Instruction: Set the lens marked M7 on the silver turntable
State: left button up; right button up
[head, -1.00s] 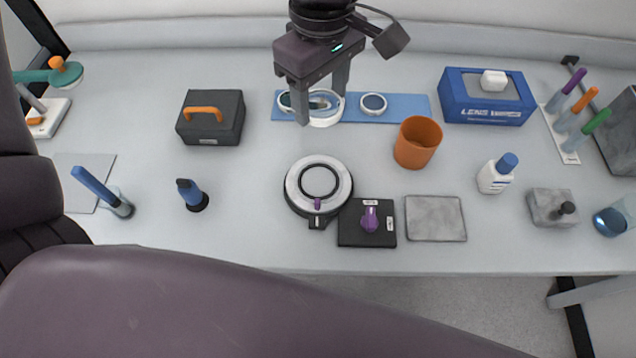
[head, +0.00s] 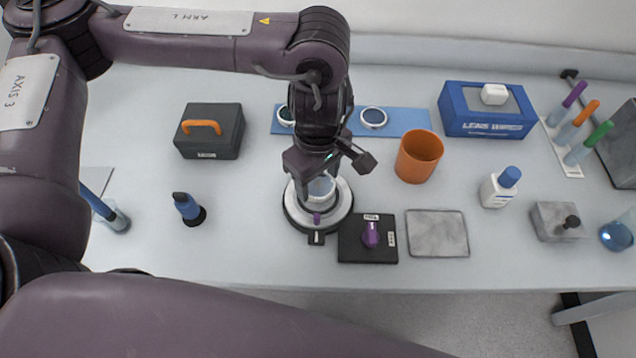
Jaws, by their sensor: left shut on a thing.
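My left gripper (head: 318,186) is over the silver turntable (head: 344,208) and shut on a round, pale-rimmed lens (head: 321,195). The lens is at the middle of the turntable; I cannot tell whether it touches the surface or is just above it. No marking can be read on it, and the gripper hides part of its rim. My right gripper is not in view.
A blue mat (head: 412,115) behind holds another lens (head: 373,117) and a partly hidden one (head: 286,115). An orange cup (head: 418,158) stands to the right. A black box with a purple knob (head: 371,234) sits close to the turntable. A dark case (head: 210,132) is at left.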

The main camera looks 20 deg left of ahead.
pick_arm(q)
jog(key=shift+f, duration=1.3)
